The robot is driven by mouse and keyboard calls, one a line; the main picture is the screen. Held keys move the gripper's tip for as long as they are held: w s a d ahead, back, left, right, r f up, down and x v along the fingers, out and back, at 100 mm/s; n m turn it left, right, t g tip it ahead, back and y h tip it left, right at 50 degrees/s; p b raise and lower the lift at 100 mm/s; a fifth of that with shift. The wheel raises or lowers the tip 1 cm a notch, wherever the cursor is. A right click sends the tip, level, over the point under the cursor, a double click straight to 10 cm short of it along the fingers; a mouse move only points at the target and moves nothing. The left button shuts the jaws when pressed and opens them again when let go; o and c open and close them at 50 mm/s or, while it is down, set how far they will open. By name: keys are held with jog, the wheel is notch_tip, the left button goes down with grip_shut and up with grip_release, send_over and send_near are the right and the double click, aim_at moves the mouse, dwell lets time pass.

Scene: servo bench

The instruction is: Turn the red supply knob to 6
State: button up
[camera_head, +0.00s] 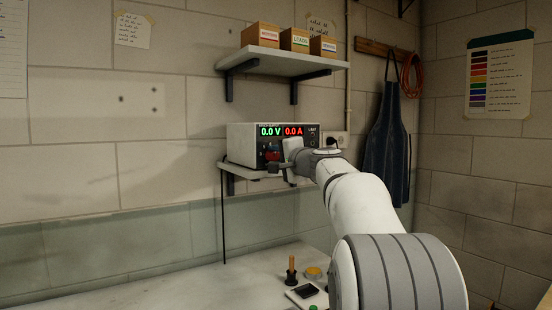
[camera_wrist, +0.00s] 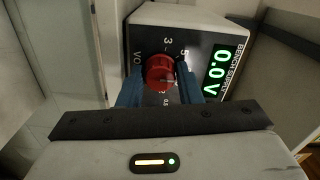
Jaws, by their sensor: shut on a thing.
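The red supply knob (camera_wrist: 159,73) is on the front of the bench supply (camera_wrist: 205,25), which is white with a dark face. My gripper (camera_wrist: 160,90) is shut on the knob, with one blue finger on each side of it. In the head view the red knob (camera_head: 272,155) shows beside my gripper (camera_head: 277,166). Scale marks show around the knob, among them 3 and 5; the 6 cannot be read. The supply's displays read 0.0 V in green and 0.0 A in red.
The supply stands on a small wall shelf (camera_head: 237,168). Above it a shelf (camera_head: 290,62) holds boxes. On the bench (camera_head: 150,290) below are a wooden-handled tool (camera_head: 291,270), a yellow disc (camera_head: 313,273) and a dark-faced device (camera_head: 303,292). A blue apron (camera_head: 386,145) hangs at right.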

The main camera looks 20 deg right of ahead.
jog(key=o, duration=0.7)
jog(key=s, duration=0.2)
jog(key=s+d+b, duration=0.1)
jog(key=s, duration=0.4)
jog(key=shift+s+d, duration=0.25)
jog(key=shift+s, duration=0.1)
jog(key=s+a+f+n+g+y+p, duration=0.1)
jog(key=s+a+f+n+g+p, duration=0.65)
jog(key=s+a+f, duration=0.5)
jog(key=s+a+f+n+g+h+p, duration=0.1)
jog(key=s+f+n+g+p, duration=0.1)
jog(key=s+f, duration=0.2)
jog(key=s+a+f+n+g+h+p, duration=0.1)
jog(key=s+f+n+g+h+p, duration=0.1)
jog(key=s+f, duration=0.3)
jog(key=s+a+f+n+g+h+p, duration=0.1)
jog(key=s+f+n+g+p, duration=0.1)
jog(key=s, duration=0.9)
jog(key=shift+s+a+f+g+p, duration=0.15)
jog(key=shift+f+g+p, duration=0.2)
jog(key=shift+f, duration=0.25)
jog(key=shift+s+a+f+g+p, duration=0.1)
jog(key=shift+f+g+p, duration=0.1)
jog(key=shift+f+g, duration=0.3)
